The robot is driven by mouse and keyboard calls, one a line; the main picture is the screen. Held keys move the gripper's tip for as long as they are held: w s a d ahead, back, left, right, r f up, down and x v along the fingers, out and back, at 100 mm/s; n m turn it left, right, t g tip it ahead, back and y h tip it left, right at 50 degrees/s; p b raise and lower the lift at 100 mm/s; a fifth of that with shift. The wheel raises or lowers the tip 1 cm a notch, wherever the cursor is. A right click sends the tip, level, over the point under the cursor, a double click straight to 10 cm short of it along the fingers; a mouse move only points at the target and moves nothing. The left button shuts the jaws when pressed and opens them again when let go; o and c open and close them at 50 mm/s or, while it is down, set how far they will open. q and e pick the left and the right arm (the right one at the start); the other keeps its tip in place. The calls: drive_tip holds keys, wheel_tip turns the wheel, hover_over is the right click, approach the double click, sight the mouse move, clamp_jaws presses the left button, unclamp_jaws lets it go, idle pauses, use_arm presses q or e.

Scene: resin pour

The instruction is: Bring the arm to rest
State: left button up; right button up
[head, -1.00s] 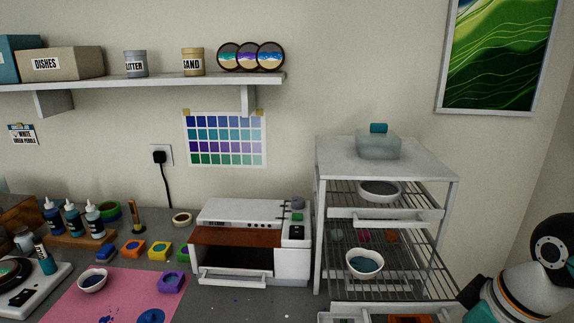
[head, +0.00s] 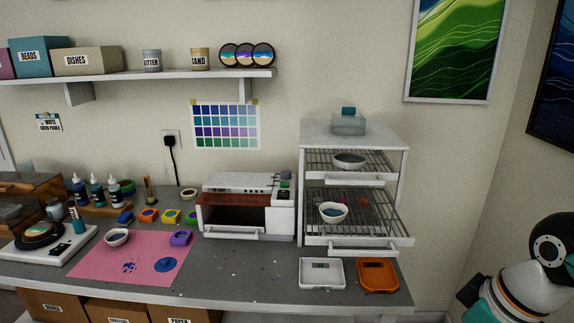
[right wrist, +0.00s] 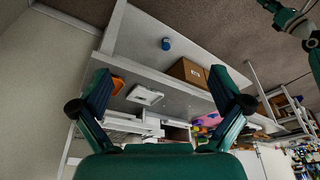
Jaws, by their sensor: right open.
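My right gripper (right wrist: 160,75) shows in the right wrist view with its two green fingers spread wide apart and nothing between them. It points across open air toward the workbench and is clear of everything. In the head view only part of my right arm (head: 520,280) shows at the lower right, off the bench's right end; its gripper is out of that picture. My left gripper is not seen in either view.
The bench holds a pink mat (head: 105,262), a small oven (head: 248,228), a wire rack (head: 352,133) with bowls, a white scale (head: 322,288) and an orange tray (head: 378,291). Boxes (head: 115,311) sit below. The right wrist view shows a blue item (right wrist: 166,44) under the bench.

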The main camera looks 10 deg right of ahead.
drive_tip(key=w+a+f+m+g+y, duration=0.1)
drive_tip(key=w+a+f, duration=0.3)
drive_tip(key=f, duration=0.6)
drive_tip(key=w+a+f+m+y, duration=0.1)
drive_tip(key=w+a+f, duration=0.3)
drive_tip(key=f, duration=0.6)
drive_tip(key=s+a+f+m, duration=0.2)
drive_tip(key=s+a+f, duration=0.2)
drive_tip(key=f, duration=0.8)
drive_tip(key=s+a+f+m+g, duration=0.1)
drive_tip(key=s+a+f, duration=0.4)
drive_tip(key=f, duration=0.7)
drive_tip(key=shift+s+a+f+m+y, duration=0.2)
drive_tip(key=shift+s+a+m+y, duration=0.1)
drive_tip(key=shift+s+m, duration=0.6)
